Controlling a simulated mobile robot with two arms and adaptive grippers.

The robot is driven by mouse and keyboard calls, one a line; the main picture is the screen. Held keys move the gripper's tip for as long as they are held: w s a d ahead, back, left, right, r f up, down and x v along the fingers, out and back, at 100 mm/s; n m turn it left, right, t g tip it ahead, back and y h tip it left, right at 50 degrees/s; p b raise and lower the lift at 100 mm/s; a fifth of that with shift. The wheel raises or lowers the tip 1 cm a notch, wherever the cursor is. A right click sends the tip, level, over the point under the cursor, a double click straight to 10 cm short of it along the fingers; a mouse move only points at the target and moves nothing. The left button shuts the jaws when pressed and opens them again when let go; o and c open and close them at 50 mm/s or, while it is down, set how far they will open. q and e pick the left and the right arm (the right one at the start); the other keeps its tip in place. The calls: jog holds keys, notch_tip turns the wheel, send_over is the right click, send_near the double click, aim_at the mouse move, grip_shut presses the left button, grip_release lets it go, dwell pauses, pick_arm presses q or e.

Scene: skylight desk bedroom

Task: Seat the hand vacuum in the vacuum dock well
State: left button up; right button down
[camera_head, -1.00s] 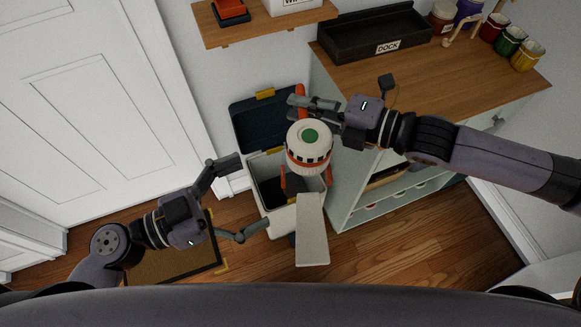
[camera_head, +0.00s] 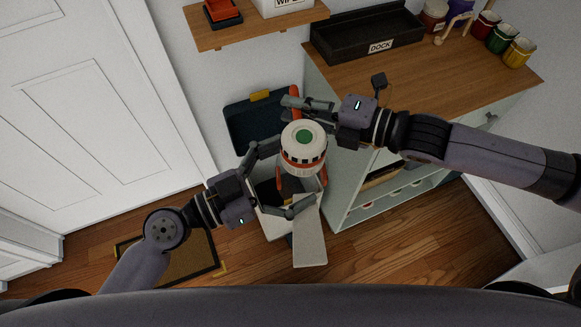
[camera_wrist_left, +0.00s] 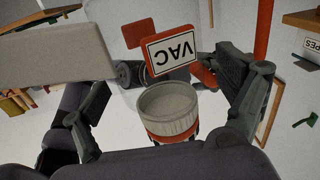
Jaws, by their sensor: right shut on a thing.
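The hand vacuum (camera_head: 302,157) has a white round body with a green top, a dark slotted band and orange parts. It hangs over an open bin, and its VAC label (camera_wrist_left: 172,52) shows in the left wrist view. My right gripper (camera_head: 298,105) is shut on the vacuum at its upright orange part. My left gripper (camera_head: 290,178) is open, its fingers spread at the vacuum's left and lower side; contact cannot be told. In the left wrist view a ribbed pale cup (camera_wrist_left: 168,108) lies between the fingers. The black dock (camera_head: 365,35), labelled DOCK, is on the wooden top and looks empty.
The open bin (camera_head: 270,225) with a dark lid (camera_head: 258,120) stands beside the pale cabinet (camera_head: 345,205). A flat beige panel (camera_head: 309,238) extends below the vacuum. Several coloured jars (camera_head: 500,38) stand right of the dock. A wall shelf (camera_head: 255,28) is at upper left.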

pick_arm(q)
jog(key=c, duration=1.4)
pick_arm(e)
jog(key=shift+r, duration=0.1)
pick_arm(q)
jog(key=shift+r, duration=0.15)
jog(key=shift+c, duration=1.3)
pick_arm(e)
jog(key=c, duration=1.9)
grip_release()
jog(key=o, duration=0.4)
jog(key=shift+c, duration=0.2)
jog(key=shift+d, duration=0.1)
